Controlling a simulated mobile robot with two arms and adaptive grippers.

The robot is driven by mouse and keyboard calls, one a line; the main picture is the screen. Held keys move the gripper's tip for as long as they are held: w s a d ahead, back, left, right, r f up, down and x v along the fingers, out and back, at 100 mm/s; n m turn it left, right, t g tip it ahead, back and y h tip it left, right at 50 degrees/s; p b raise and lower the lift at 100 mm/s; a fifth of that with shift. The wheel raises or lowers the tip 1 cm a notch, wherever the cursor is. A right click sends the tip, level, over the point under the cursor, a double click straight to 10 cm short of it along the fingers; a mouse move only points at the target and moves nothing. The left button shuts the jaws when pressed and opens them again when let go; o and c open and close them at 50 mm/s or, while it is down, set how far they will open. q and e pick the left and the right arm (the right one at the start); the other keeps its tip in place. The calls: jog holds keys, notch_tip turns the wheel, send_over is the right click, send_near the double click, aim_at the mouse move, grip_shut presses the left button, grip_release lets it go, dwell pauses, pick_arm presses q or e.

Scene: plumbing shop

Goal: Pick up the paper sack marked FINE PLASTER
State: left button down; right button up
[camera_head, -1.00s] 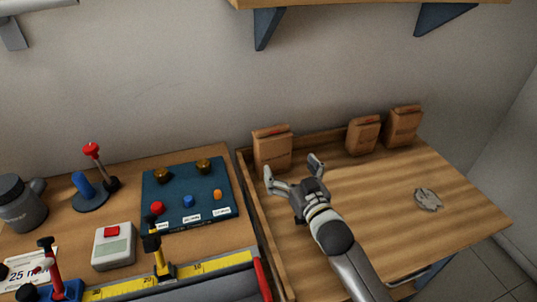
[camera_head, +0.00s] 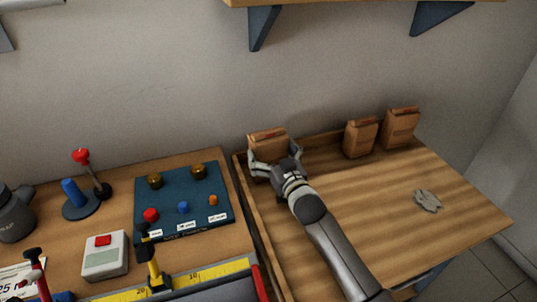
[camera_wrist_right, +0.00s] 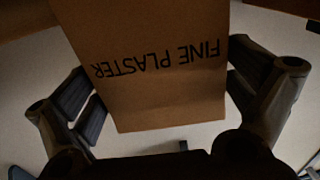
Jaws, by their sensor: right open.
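The paper sack marked FINE PLASTER (camera_wrist_right: 150,85) is brown. In the right wrist view it stands between my open fingers, and its dark lettering appears upside down. In the head view this sack (camera_head: 268,140) stands upright at the left back corner of the wooden drawer-like surface. My right gripper (camera_head: 275,158) is open around the sack, one finger at each side. In the right wrist view the right gripper (camera_wrist_right: 165,100) shows some gap at the left finger; contact at the right finger I cannot tell. My left gripper is not in view.
Two similar brown sacks, one (camera_head: 360,137) and another (camera_head: 400,127), stand along the back to the right. A small grey flat piece (camera_head: 428,201) lies at the right. A blue board with knobs (camera_head: 183,200) lies on the left bench. A shelf (camera_head: 360,2) hangs above.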

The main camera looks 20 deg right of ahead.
jog(key=shift+w+a, duration=0.15)
jog(key=shift+w, duration=0.9)
jog(key=c, duration=1.1)
jog(key=shift+r, duration=0.1)
jog(key=shift+r, duration=0.1)
